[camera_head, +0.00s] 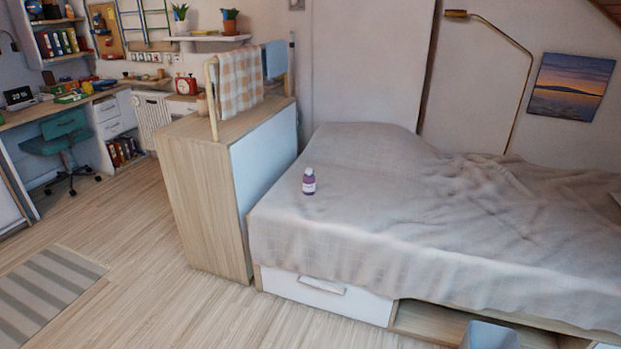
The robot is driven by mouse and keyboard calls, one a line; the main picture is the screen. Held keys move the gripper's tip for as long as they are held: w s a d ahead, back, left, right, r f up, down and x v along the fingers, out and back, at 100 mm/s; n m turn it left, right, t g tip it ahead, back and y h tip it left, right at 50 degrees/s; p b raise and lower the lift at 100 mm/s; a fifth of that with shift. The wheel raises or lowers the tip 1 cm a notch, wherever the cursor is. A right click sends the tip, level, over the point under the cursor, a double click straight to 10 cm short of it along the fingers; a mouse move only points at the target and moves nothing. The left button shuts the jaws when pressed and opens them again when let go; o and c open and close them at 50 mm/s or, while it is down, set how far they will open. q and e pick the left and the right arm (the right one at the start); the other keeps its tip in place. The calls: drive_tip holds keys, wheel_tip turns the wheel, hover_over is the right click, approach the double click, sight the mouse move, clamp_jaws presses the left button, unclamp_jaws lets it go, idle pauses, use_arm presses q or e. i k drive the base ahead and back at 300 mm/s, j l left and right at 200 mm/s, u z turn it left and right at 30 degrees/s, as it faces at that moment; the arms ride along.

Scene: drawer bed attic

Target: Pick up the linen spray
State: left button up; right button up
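A small purple bottle with a pale label (309,182), which looks like the linen spray, stands upright on the bed (420,220). It is near the bed's left end, a little back from the front edge, on the grey bedspread. Nothing touches or covers it. Neither of my grippers shows in the head view.
A wooden cabinet (205,200) with a towel rack (240,82) adjoins the bed's left end. A white drawer (325,293) sits under the bed. A grey bin-like object (489,336) stands at the bottom right. The wooden floor (150,290) at left is clear beyond a striped rug (45,293).

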sight(309, 181)
drive_tip(key=i+z, duration=0.35)
drive_tip(key=i, duration=0.55)
